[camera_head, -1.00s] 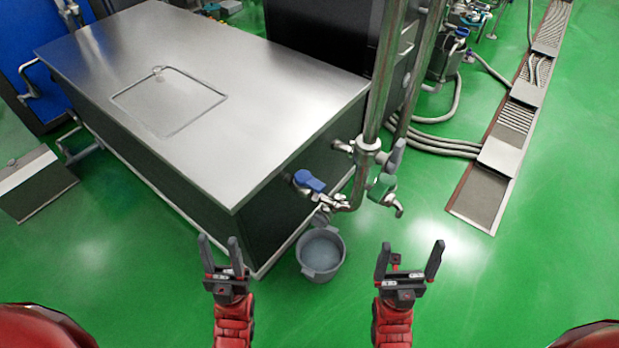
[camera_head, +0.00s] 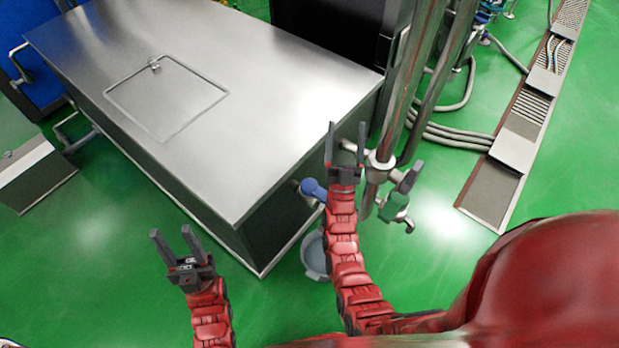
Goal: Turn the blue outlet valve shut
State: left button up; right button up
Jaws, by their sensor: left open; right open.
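The blue outlet valve handle (camera_head: 313,189) sits on a small pipe fitting at the near right corner of the steel tank, partly hidden by my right arm. My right gripper (camera_head: 346,140) is open and empty, above and to the right of the blue handle in the picture, in front of the vertical pipe. My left gripper (camera_head: 174,242) is open and empty, lower left, over the green floor beside the tank's front side. The pipe behind the blue handle is mostly hidden by my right arm.
A grey bucket (camera_head: 314,258) on the floor is partly hidden by my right arm. The steel tank (camera_head: 265,110) fills the left. Hoses and a floor drain lie right.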

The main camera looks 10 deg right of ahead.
jog(key=w+a+f+n+g+y+p, duration=0.1)
jog(key=w+a+f+g+y+p, duration=0.15)
jog(key=w, duration=0.75)
jog(key=w+a+f+n+g+y+p, duration=0.1)
jog(key=w+a+f+g+y+p, duration=0.2)
jog(key=w, duration=0.7)
jog(key=w+a+f+n+g+y+p, duration=0.1)
jog(key=w+a+f+n+g+y, duration=0.2)
jog(key=a, duration=0.4)
jog(key=w+a+n+g+y+p, duration=0.1)
jog(key=a+n+g+y+p, duration=0.15)
jog(key=a+g, duration=0.4)
jog(key=n+g+h+p, duration=0.35)
jog(key=n+g, duration=0.25)
jog(key=g, duration=0.5)
send_over(324, 195)
jog(key=shift+y, duration=0.25)
notch_tip(324, 195, down, 13)
jog(key=b, duration=0.6)
jog(key=shift+s+f, duration=0.1)
jog(key=shift+s, duration=0.05)
notch_tip(324, 195, down, 3)
jog(key=shift+r+p, duration=0.2)
jog(key=shift+p, duration=0.45)
jog(key=shift+f, duration=1)
